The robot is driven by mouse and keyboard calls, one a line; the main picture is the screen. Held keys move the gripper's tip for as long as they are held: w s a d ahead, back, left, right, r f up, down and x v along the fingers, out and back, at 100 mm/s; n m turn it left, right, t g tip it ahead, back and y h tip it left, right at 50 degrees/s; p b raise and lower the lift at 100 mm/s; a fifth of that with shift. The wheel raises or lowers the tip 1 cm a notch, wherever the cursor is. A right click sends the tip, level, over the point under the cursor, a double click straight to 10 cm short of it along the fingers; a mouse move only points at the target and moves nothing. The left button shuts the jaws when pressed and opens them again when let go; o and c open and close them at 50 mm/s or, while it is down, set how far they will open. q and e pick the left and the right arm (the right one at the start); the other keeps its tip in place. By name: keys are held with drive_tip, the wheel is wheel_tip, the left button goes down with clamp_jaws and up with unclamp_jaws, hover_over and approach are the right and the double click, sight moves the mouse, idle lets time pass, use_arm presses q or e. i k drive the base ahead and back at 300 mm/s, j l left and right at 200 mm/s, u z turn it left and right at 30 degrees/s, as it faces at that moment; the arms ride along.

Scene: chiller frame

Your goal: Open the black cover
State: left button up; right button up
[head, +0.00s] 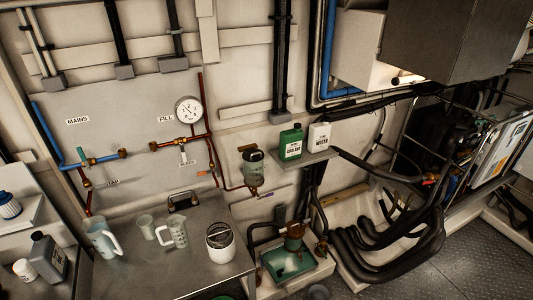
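I cannot tell for sure which thing is the black cover. A brass and glass canister (253,168) on the wall has a dark top. A white round pot (220,243) on the metal bench has a dark, slatted-looking top. A small black handled item (183,201) sits at the back of the bench. A large dark grey box (455,38) hangs at the upper right. Neither of my grippers is in view.
The metal bench (150,272) holds clear measuring jugs (178,232). A shelf (305,158) carries a green coolant bottle (291,142) and a white water bottle (319,137). Thick black hoses (400,245) loop at the lower right. The floor (450,270) at lower right looks clear.

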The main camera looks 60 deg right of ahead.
sight(250, 154)
drive_tip(key=z, duration=1.75)
drive_tip(key=i+l, duration=0.1)
